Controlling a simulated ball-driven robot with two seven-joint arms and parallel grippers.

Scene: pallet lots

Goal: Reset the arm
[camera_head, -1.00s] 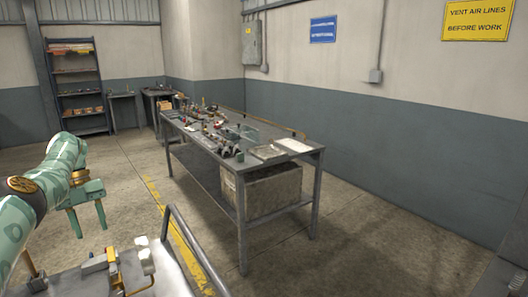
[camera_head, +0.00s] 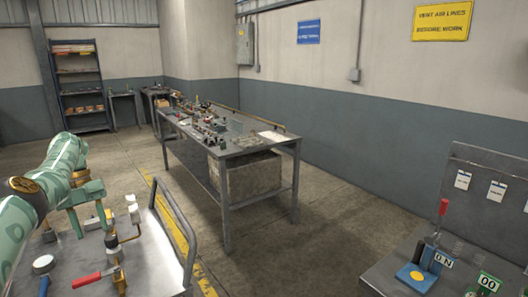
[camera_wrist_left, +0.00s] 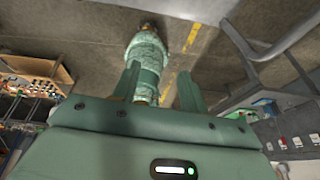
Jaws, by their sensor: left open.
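My left arm comes in from the left in the head view, marbled green and white. Its green gripper (camera_head: 88,221) is open and empty, its two fingers pointing down, over or beside the far left part of a metal cart top. In the left wrist view the two dark green fingers (camera_wrist_left: 158,78) stand apart. A marbled green, arm-like part shows beyond and between them, with no object visibly gripped. My right gripper is not in view.
A metal cart (camera_head: 162,262) with a rail, valves and a red-handled part is close in front. A long workbench (camera_head: 245,148) with small parts stands beyond. At lower right is another bench (camera_head: 380,272) with a blue block with a yellow disc (camera_head: 416,277). Floor between them is clear.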

